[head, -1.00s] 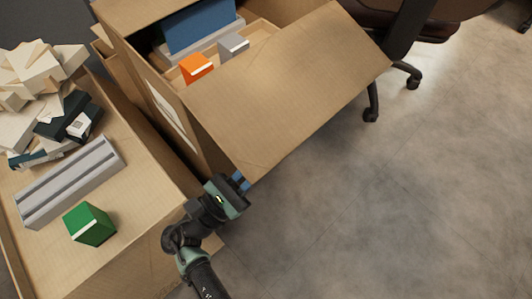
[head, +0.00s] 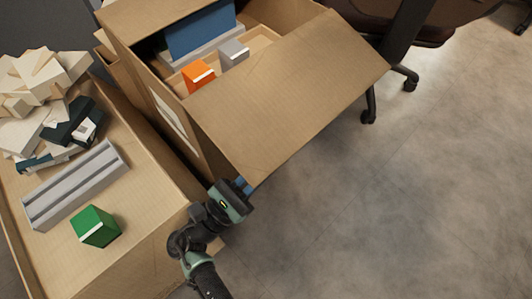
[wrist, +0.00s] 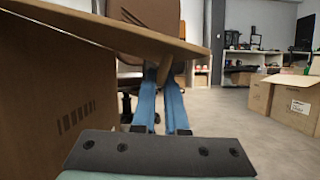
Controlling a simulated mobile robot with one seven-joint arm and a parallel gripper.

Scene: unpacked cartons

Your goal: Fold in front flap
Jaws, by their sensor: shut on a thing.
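The front flap (head: 290,100) of the open carton (head: 182,125) is a wide brown cardboard panel. It is folded outward and slopes out over the floor. My gripper (head: 243,186) is at the flap's near lower corner. In the wrist view, my gripper's blue fingers (wrist: 165,78) reach up to the flap's edge (wrist: 120,32) and are shut on it. The fingertips are partly hidden by the flap there. Inside the carton are an orange block (head: 198,76), a grey block (head: 234,51) and a large blue box (head: 200,30).
A closer carton (head: 150,190) at the left carries a green block (head: 95,226), a grey grooved bar (head: 75,183) and a pile of pale pieces (head: 40,85). An office chair (head: 410,40) stands behind the flap. The grey floor (head: 400,200) at the right is clear.

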